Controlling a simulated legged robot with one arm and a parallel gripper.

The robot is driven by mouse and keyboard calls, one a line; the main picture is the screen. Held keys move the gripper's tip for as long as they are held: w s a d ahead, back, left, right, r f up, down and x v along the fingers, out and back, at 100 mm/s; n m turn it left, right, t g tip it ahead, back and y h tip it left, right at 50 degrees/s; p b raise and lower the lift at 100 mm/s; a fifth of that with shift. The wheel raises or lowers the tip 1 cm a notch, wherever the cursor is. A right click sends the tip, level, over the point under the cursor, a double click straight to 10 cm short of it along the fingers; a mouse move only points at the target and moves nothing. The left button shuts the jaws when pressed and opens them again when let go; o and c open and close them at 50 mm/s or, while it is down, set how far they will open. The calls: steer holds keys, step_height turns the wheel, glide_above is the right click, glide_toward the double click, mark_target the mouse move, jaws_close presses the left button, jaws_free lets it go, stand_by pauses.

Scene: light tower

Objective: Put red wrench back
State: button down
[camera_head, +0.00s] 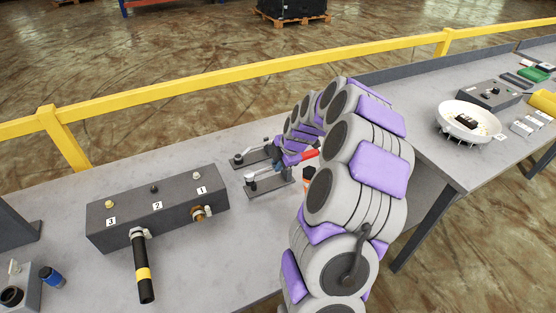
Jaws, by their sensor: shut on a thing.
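A red bar, which looks like the handle of the red wrench (308,154), shows just left of my large grey and purple arm. My gripper (281,157) is small and partly hidden by my own arm. It is shut on the red wrench, above the table beside two metal clamp fixtures. The wrench's head is hidden at the jaws. The rear fixture (250,158) and the front fixture (268,183) sit on grey plates on the table.
A dark grey box (178,214) labelled 1, 2, 3 stands left, with a black and yellow cylinder (144,285) projecting from it. A small orange and black object (307,173) sits by my arm. A second table at right holds a white bowl (450,119). A yellow rail (200,83) runs behind.

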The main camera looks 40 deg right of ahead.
steer(key=shift+d+f, duration=0.25)
steer(key=shift+d, duration=0.45)
steer(key=shift+d+f, duration=0.25)
steer(key=shift+d, duration=0.4)
steer(key=shift+a+r, duration=0.15)
steer(key=shift+a, duration=0.65)
steer(key=shift+a+r, duration=0.1)
steer(key=shift+a, duration=0.7)
steer(key=shift+d+f, duration=0.2)
steer(key=shift+d, duration=0.7)
steer(key=shift+a+r, duration=0.2)
steer(key=shift+a, duration=0.55)
steer(key=shift+d+f, duration=0.35)
steer(key=shift+d, duration=0.2)
steer(key=c, duration=1.5)
jaws_free()
steer(key=shift+d, duration=0.1)
steer(key=o, duration=0.5)
steer(key=shift+a+r, duration=0.1)
steer(key=shift+a, duration=0.4)
steer(key=shift+s+d, duration=0.1)
steer(key=shift+d, duration=0.1)
